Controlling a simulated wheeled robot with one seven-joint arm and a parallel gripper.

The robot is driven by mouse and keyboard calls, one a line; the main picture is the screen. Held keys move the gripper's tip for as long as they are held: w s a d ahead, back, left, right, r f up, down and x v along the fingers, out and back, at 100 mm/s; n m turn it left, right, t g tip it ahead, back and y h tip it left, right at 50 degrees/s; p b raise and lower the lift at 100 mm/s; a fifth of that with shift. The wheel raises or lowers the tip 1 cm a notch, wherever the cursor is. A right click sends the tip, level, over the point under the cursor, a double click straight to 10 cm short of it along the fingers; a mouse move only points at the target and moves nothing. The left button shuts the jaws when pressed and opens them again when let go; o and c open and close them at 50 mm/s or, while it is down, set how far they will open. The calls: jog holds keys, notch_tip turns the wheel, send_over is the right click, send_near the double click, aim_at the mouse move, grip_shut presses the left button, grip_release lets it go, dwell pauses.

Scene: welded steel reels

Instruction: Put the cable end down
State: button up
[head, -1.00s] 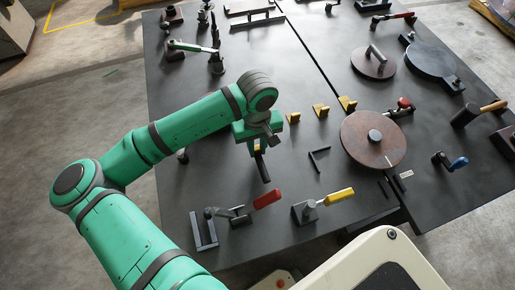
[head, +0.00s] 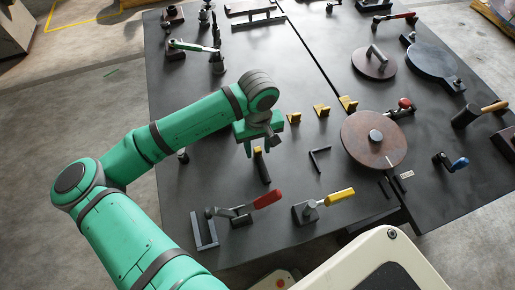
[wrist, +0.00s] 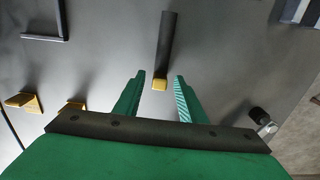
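The cable end is a short black rod with a yellow tip. In the head view the cable end (head: 263,168) lies on the dark steel table just below my gripper (head: 259,150). In the wrist view the cable end (wrist: 166,40) points away from me, its yellow tip nearest. My gripper (wrist: 160,77) is open there, its two green fingers apart on either side of the yellow tip, with a visible gap to each. I cannot tell the exact height of the fingers above the table.
Yellow brackets (head: 322,111) stand in a row to the right. A black L-shaped piece (head: 319,159) lies beside them. A rusty round disc (head: 374,139) sits farther right. Clamps with a red handle (head: 267,199) and a yellow handle (head: 339,197) stand near the front edge.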

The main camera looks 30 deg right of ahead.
notch_tip(320, 180, up, 11)
dwell(0.4)
jog(key=shift+r, duration=0.1)
jog(key=shift+s, duration=0.15)
